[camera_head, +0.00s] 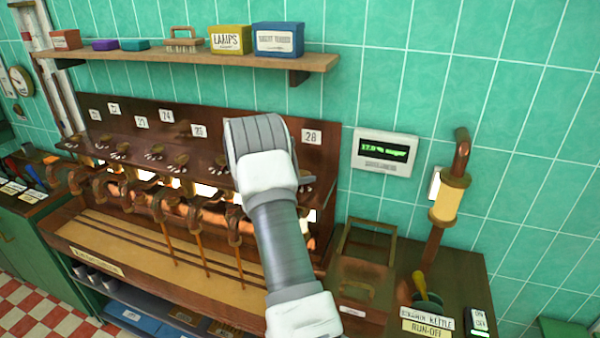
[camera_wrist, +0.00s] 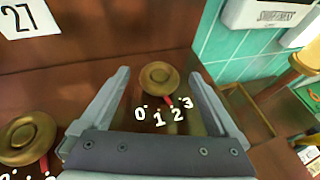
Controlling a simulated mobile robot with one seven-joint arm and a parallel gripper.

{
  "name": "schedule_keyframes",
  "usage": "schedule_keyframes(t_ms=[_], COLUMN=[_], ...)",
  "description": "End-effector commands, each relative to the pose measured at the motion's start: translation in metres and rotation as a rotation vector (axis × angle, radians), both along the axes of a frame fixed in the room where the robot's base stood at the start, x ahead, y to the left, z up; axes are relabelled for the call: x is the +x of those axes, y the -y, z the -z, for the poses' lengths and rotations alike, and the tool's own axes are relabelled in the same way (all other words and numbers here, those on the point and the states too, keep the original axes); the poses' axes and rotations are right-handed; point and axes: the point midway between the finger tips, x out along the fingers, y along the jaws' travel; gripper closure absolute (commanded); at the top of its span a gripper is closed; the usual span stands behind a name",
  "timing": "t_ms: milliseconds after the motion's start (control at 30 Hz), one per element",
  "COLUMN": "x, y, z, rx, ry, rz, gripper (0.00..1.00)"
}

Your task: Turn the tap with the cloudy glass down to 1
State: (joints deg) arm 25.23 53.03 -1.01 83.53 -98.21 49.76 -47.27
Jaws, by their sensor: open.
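In the wrist view a round brass tap knob (camera_wrist: 160,77) with a short red pointer sits on the dark wood panel. White numerals 0, 1, 2 and 3 (camera_wrist: 163,113) curve below it, and the pointer is at about 2. My gripper (camera_wrist: 159,73) is open, one finger on each side of this knob, with visible gaps. A second brass knob (camera_wrist: 25,138) is at lower left. In the head view my arm hides the fingers and this knob. A row of copper taps (camera_head: 165,200) runs to the left; I cannot tell which glass is cloudy.
A plate numbered 28 (camera_head: 312,136) shows right of my arm; a plate numbered 27 (camera_wrist: 28,15) is in the wrist view. A wall display (camera_head: 385,152) and a copper pipe with a yellow glass (camera_head: 450,197) stand at right. A shelf (camera_head: 190,58) with boxes hangs above.

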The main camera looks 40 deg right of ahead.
Motion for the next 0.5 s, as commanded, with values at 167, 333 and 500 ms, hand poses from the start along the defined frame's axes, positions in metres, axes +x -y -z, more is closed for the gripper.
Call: schedule_keyframes(t_ms=[167, 333, 500], x=[0.0013, 0.0016, 0.0015], y=[0.0088, 0.0097, 0.0095], z=[0.0038, 0.0041, 0.0040], rx=[0.000, -0.001, -0.001], ry=[0.000, 0.001, 0.000], rz=[0.000, -0.001, 0.000], gripper=[0.04, 0.04, 0.16])
